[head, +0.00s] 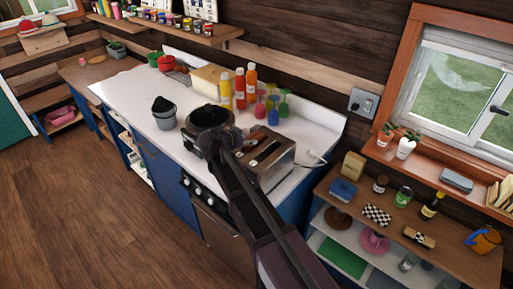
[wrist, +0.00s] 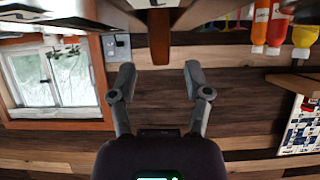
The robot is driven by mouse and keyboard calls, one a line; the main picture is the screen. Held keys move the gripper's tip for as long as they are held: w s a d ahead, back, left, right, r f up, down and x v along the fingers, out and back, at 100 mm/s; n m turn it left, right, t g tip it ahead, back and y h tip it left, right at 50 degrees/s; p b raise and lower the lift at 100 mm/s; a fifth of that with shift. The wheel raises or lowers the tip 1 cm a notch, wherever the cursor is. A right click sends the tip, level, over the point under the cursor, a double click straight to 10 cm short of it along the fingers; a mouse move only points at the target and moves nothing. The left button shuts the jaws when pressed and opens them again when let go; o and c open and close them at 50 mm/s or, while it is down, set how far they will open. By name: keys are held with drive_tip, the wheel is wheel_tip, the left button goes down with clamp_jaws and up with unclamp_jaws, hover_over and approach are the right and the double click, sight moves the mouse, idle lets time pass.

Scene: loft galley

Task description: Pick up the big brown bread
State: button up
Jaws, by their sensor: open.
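A brown upright slab (wrist: 159,38), which looks like the bread, shows at the top of the upside-down wrist view, in front of and between my finger tips. My gripper (wrist: 160,70) is open and empty, with a finger on each side of the slab's line and a gap short of it. Pale metal surfaces flank the slab; they look like the toaster. In the head view the silver toaster (head: 269,160) stands on the white counter, beside my arm. A small brown patch (head: 258,136) shows behind it; I cannot tell whether it is the bread.
Red, orange and yellow bottles (head: 239,88) and several coloured glasses (head: 272,105) stand behind the toaster. A wooden shelf unit (head: 455,250) with small goods stands right. The floor at left is clear.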

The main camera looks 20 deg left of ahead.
sight(251, 138)
drive_tip(key=shift+b+x, duration=0.75)
drive_tip(key=shift+x, duration=1.3)
clamp_jaws()
